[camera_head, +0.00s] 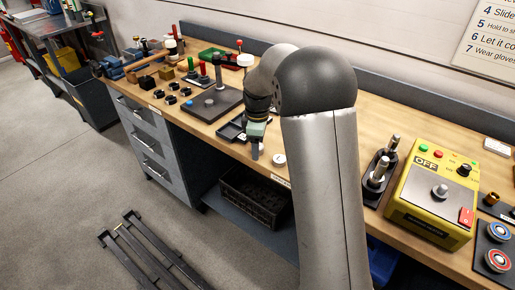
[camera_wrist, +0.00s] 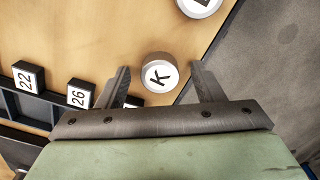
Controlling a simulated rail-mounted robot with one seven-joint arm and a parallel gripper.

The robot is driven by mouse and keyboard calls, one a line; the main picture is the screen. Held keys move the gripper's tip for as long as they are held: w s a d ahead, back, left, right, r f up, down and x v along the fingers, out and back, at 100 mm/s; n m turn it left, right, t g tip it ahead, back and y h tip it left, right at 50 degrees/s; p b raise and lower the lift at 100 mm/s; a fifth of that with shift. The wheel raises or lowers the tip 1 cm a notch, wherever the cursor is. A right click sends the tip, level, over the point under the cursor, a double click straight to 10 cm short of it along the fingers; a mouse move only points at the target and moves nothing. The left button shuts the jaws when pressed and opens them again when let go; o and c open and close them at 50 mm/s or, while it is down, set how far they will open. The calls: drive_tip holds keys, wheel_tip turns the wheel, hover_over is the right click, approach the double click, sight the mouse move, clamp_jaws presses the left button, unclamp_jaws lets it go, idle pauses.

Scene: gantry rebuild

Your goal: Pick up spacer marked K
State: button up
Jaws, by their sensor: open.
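The spacer marked K (camera_wrist: 159,74) is a short round grey piece with a white top and a black K. It stands on the wooden bench close to the front edge. In the wrist view my gripper (camera_wrist: 162,78) is open, with one finger on each side of the spacer and visible gaps. The spacer is not held. In the head view my gripper (camera_head: 255,155) points down near the bench's front edge. A white-topped round piece (camera_head: 279,160), likely a spacer, stands just right of it; its letter is too small to read there.
Another white-topped spacer (camera_wrist: 200,5) with a partly cut-off letter lies near the edge. Blocks marked 22 (camera_wrist: 28,77) and 26 (camera_wrist: 80,93) sit at a dark rack on the left. A yellow control box (camera_head: 435,190) stands to the right. The floor lies beyond the bench edge.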

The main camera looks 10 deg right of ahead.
drive_tip(key=c, duration=1.1)
drive_tip(key=shift+r, duration=0.15)
